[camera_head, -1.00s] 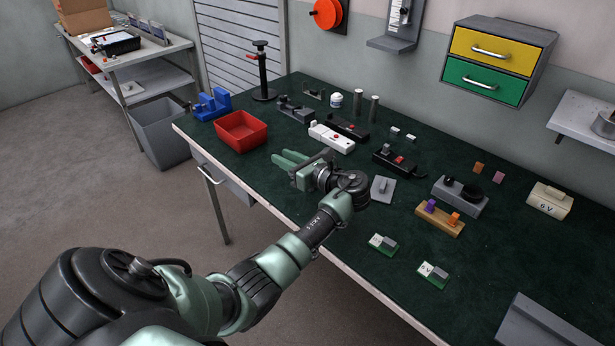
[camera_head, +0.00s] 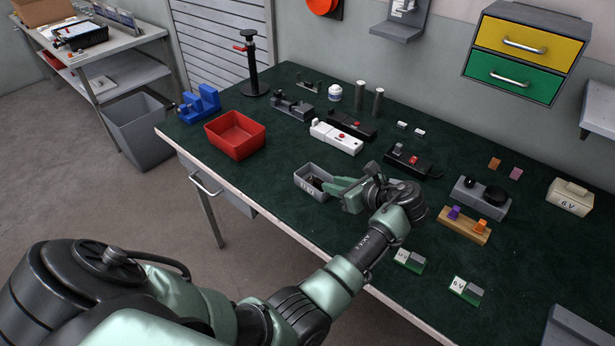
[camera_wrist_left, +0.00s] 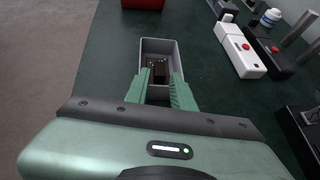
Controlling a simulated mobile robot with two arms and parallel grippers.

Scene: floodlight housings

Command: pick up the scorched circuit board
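A small dark brown-black piece (camera_wrist_left: 158,72), likely the scorched board, lies inside a grey open tray (camera_head: 303,173); its surface detail is too small to be sure. In the left wrist view the tray (camera_wrist_left: 146,43) is straight ahead. My left gripper (camera_head: 336,188) is at the tray's near right end in the head view. In the wrist view its green fingers (camera_wrist_left: 158,88) stand apart on either side of the dark piece, with gaps showing. The gripper is open and holds nothing. My right gripper is out of view. Two green boards (camera_head: 409,262) (camera_head: 467,291) lie at the front edge.
A red bin (camera_head: 235,137) and a blue fixture (camera_head: 200,104) stand left of the tray. A white device (camera_head: 336,137) and black devices (camera_head: 407,160) lie behind. A wooden block (camera_head: 463,226) is at right. The green bench top between tray and red bin is clear.

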